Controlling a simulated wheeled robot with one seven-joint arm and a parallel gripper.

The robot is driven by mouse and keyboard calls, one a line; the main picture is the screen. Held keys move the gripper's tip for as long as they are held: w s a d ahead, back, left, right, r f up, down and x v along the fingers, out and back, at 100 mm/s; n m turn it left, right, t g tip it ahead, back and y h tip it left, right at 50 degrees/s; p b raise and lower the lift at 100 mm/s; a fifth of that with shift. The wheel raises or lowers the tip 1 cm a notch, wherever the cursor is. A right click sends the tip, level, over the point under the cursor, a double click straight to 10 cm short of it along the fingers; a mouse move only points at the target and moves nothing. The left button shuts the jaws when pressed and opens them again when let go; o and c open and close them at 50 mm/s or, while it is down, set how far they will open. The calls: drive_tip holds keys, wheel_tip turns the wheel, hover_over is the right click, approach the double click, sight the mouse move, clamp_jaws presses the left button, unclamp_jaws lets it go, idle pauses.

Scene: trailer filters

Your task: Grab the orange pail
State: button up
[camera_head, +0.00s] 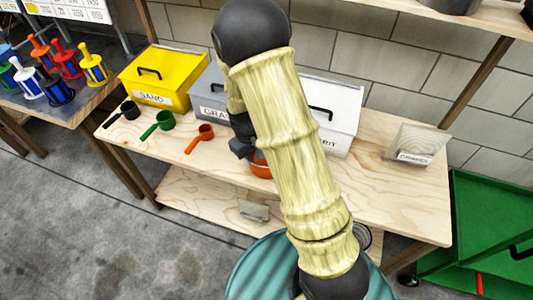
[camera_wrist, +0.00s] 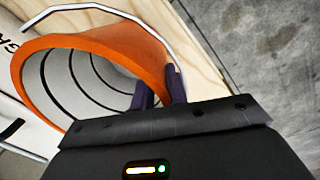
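The orange pail (camera_wrist: 92,42) fills the left of the wrist view, its open mouth showing a pale inside with dark rings and a thin wire handle around it. In the head view only a small part of the orange pail (camera_head: 261,166) shows on the wooden table, behind my arm. In the wrist view my gripper (camera_wrist: 160,88) is at the pail's rim, with one dark finger at the inner side and one at the outer side of the wall. The fingers are close together, but whether they press on the wall is unclear. My arm hides most of the gripper in the head view.
The wooden table (camera_head: 385,196) holds a yellow SAND bin (camera_head: 168,80), grey and white bins, scoops and a clear holder (camera_head: 416,143). A green cart (camera_head: 490,215) stands at right, a teal round object (camera_head: 258,262) in front. Grey floor lies open at left.

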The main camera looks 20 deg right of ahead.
clamp_jaws()
drive_tip(key=shift+r, duration=0.1)
wheel_tip(320, 180, up, 10)
drive_tip(key=shift+f, duration=0.1)
idle(0.4)
drive_tip(key=shift+w+f, duration=0.1)
idle(0.4)
